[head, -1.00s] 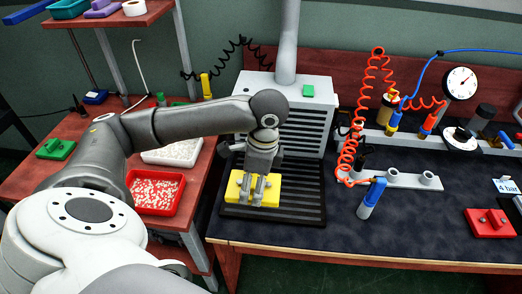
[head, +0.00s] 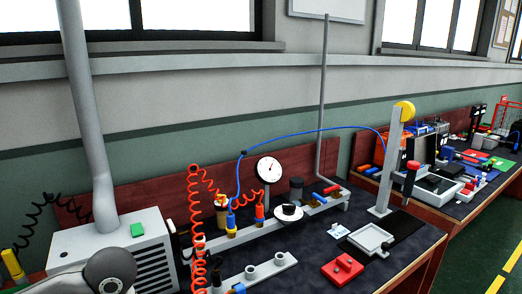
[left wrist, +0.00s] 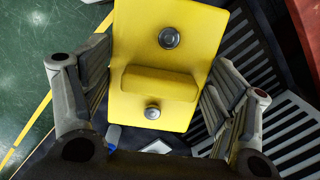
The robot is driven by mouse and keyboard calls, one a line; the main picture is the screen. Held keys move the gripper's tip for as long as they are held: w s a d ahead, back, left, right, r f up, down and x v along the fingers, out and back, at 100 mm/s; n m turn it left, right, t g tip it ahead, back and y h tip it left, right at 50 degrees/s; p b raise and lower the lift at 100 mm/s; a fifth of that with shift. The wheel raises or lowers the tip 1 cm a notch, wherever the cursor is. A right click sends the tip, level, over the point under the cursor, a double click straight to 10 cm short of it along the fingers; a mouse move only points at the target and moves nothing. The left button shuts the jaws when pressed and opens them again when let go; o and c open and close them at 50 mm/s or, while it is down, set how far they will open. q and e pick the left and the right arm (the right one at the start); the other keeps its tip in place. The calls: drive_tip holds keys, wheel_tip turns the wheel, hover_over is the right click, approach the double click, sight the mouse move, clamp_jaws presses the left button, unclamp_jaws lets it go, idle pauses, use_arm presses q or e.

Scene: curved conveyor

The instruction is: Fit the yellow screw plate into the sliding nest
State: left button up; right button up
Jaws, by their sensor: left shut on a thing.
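The yellow screw plate (left wrist: 190,35) fills the middle of the left wrist view. It carries two round screw heads and a raised yellow block. My left gripper (left wrist: 160,84) is shut on the plate, with one finger on each side of it. Floor and slats show behind the plate, and it looks raised. In the head view the plate and left fingers are out of frame; only an arm joint shows at the lower left. A light grey square frame (head: 371,239), apparently the sliding nest, lies on a dark strip on the bench and looks empty. My right gripper is not in view.
A red block with a knob (head: 342,269) sits left of the frame. A grey post with a yellow top (head: 392,165) stands behind it, with a blue hose. A pressure gauge (head: 269,169) and red coiled hoses (head: 197,215) are further left. Dark slats (left wrist: 290,120) show in the wrist view.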

use_arm(q)
drive_tip(key=shift+s+d+r+n, duration=0.1)
drive_tip(key=shift+d+r+n, duration=0.15)
drive_tip(key=shift+d+n, duration=0.45)
drive_tip(key=shift+s+d+r+n, duration=0.15)
drive_tip(key=shift+d+r+n, duration=0.15)
drive_tip(key=shift+d+n, duration=0.45)
drive_tip(key=shift+s+d+r+n, duration=0.1)
drive_tip(key=shift+d+r+n, duration=0.15)
drive_tip(key=shift+d+n, duration=0.45)
drive_tip(key=shift+a, duration=0.15)
